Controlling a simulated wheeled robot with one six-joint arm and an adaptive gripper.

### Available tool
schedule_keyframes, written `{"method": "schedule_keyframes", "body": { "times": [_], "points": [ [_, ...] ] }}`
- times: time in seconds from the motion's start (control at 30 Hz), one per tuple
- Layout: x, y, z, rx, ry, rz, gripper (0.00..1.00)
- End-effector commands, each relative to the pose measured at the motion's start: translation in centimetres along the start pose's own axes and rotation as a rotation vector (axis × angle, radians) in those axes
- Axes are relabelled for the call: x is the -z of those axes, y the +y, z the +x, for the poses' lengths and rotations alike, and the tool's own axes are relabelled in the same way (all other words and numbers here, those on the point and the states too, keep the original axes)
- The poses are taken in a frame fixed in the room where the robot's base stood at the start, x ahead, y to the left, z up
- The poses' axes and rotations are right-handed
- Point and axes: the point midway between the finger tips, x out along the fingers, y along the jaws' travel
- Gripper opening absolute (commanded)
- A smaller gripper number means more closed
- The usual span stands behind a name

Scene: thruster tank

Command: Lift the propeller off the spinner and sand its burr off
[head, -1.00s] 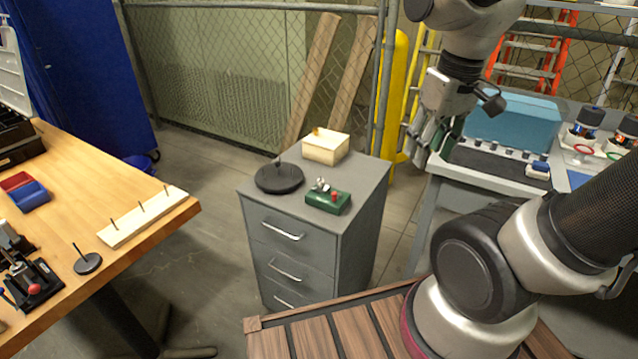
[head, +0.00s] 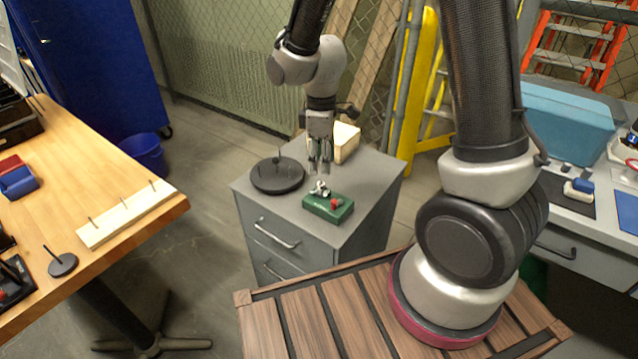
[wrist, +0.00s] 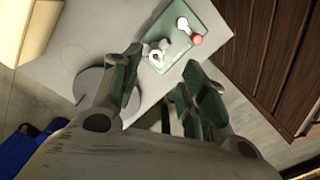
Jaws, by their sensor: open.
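My gripper (head: 320,168) hangs fingers-down above the grey cabinet, between the black disc and the green box. Its fingers are apart with nothing between them, as the wrist view (wrist: 160,80) shows. A round black disc (head: 277,178) with a thin upright pin stands on the cabinet; in the wrist view (wrist: 88,84) a finger partly hides it. A green box (head: 328,208) with small metal parts and a red knob sits at the front right, also in the wrist view (wrist: 176,60).
The grey cabinet (head: 217,205) also holds a pale box (head: 346,140) behind my gripper. On the wooden bench (head: 128,165) at left are a pale strip with three pins (head: 125,215) and a small pinned disc (head: 61,265). A blue case (head: 568,118) stands at right.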

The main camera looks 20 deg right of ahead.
Motion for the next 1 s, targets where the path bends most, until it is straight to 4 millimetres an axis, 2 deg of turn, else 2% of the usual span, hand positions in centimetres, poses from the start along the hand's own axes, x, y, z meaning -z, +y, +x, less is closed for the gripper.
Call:
{"method": "schedule_keyframes", "body": {
  "times": [0.13,0.27,0.7,0.97,1.0],
  "points": [
    [0.3,0.3,0.1,-0.011,0.013,-0.056,0.43],
    [0.3,0.3,1.4,-0.010,0.011,-0.070,0.43],
    [0.4,0.6,7.4,-0.009,0.010,-0.067,0.43],
    [0.4,0.7,7.8,-0.011,0.013,-0.066,0.43],
    [0.4,0.7,7.8,-0.011,0.013,-0.066,0.40]
  ]
}}
